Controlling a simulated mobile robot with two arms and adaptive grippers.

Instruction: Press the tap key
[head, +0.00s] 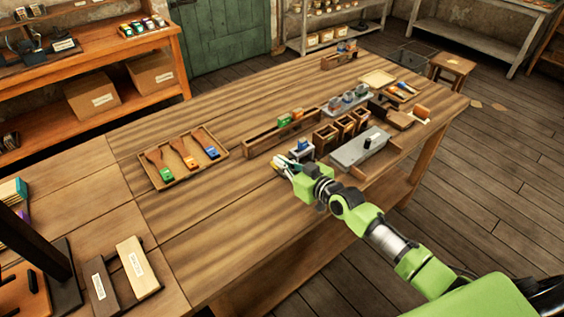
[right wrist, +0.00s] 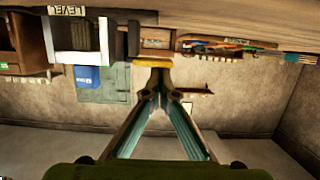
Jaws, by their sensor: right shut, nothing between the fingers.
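My right gripper (head: 279,163) is shut and empty, low over the wooden workbench (head: 225,210) near its front edge. In the right wrist view its fingertips (right wrist: 154,72) meet just in front of a small yellow bar (right wrist: 146,63), which may be the tap key. The fingertips look very close to the bar; I cannot tell whether they touch it. In the head view the gripper largely hides this spot. A small grey-white stand with a blue block (head: 301,146) is just beyond the gripper. It shows in the right wrist view as a white frame labelled LEVEL (right wrist: 76,33) with a blue block (right wrist: 88,77). My left gripper is not in view.
A tray of colour-ended paddles (head: 223,154) lies to the left. A grey plate with a slider (head: 350,153), wooden bins (head: 327,137) and a long slotted rail (head: 262,138) are right of and behind the gripper. Bare bench lies in front of the tray.

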